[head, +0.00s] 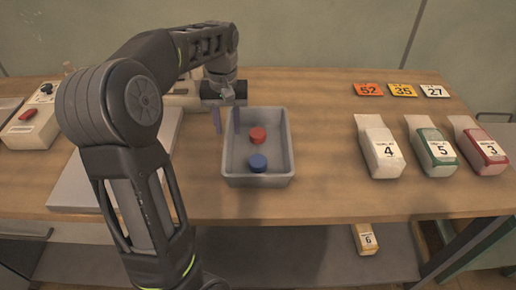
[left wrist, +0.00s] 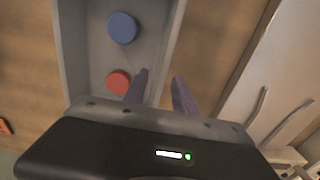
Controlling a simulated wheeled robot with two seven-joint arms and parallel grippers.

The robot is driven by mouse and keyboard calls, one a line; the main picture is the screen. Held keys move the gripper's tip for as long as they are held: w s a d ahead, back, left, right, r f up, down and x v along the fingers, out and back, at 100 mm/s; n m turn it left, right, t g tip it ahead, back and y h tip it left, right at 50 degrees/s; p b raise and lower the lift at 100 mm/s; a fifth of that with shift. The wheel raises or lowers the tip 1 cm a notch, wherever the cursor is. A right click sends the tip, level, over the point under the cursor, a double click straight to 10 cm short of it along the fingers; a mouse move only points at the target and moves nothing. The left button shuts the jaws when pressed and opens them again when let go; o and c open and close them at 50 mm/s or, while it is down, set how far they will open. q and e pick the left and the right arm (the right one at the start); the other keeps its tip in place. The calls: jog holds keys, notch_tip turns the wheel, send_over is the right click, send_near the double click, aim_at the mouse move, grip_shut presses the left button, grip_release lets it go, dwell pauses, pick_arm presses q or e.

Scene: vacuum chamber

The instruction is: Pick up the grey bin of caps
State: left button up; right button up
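The grey bin (head: 258,181) stands on the wooden table in the middle of the head view. A red cap (head: 257,135) and a blue cap (head: 258,162) lie inside it, and both also show in the left wrist view, the red cap (left wrist: 118,82) nearer the gripper than the blue cap (left wrist: 123,28). My left gripper (head: 227,128) points down at the bin's left wall and is open. In the left wrist view its fingers (left wrist: 160,82) lie on either side of the bin's wall (left wrist: 170,40), with gaps. How far they reach below the rim is unclear. My right gripper is out of view.
Three labelled bags, white (head: 382,152), green (head: 434,150) and red (head: 483,150), stand at the right, with number cards (head: 402,90) behind. A pale flat plate (head: 85,190) and a device with a red switch (head: 32,118) are at the left. The table (head: 325,150) right of the bin is clear.

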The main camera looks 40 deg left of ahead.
aim_at(229, 140)
pick_arm(q)
jog(key=shift+s+f, duration=0.1)
jog(key=shift+f, duration=2.55)
jog(key=shift+c, duration=0.5)
grip_shut()
jog(key=shift+d, duration=0.1)
